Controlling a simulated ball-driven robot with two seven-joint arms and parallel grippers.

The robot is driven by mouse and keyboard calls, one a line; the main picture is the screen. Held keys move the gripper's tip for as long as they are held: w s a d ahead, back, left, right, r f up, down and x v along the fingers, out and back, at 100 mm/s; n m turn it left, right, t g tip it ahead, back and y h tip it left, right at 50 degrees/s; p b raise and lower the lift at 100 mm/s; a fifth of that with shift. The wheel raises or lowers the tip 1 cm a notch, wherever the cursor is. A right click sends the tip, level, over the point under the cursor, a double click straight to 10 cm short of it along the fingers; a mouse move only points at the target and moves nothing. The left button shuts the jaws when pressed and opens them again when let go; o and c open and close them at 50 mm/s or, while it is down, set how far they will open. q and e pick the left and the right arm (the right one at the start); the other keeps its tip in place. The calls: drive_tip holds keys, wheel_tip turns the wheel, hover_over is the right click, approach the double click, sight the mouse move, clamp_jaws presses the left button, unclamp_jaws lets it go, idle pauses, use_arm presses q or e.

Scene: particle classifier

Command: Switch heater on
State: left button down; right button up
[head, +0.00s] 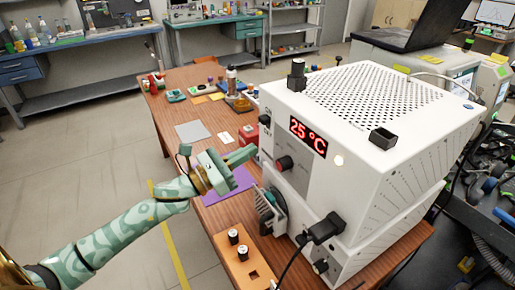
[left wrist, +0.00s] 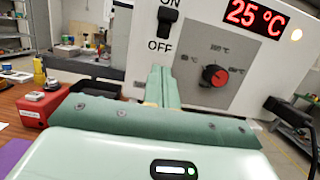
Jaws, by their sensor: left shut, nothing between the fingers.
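The heater (head: 390,110) is a large white box on the wooden table. Its red display (head: 309,137) reads 25 °C, also in the left wrist view (left wrist: 257,18). The black heater switch (left wrist: 165,27) sits between the ON and OFF labels at the top of the left wrist view. My left gripper (head: 250,152) is shut and empty in front of the panel. In the left wrist view its fingertips (left wrist: 159,72) point at the panel, below the switch and the OFF label. I cannot tell whether they touch the panel. My right gripper is not in view.
A red dial (left wrist: 215,76) is right of the fingertips. A pale round lamp (head: 338,160) is beside the display. A red box (left wrist: 52,104) stands left of the gripper. A purple mat (head: 228,187) and an orange block with vials (head: 229,258) lie on the table.

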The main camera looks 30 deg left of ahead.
use_arm(q)
drive_tip(key=v, duration=0.7)
drive_tip(key=shift+a, duration=0.2)
drive_tip(key=shift+s+r, duration=0.1)
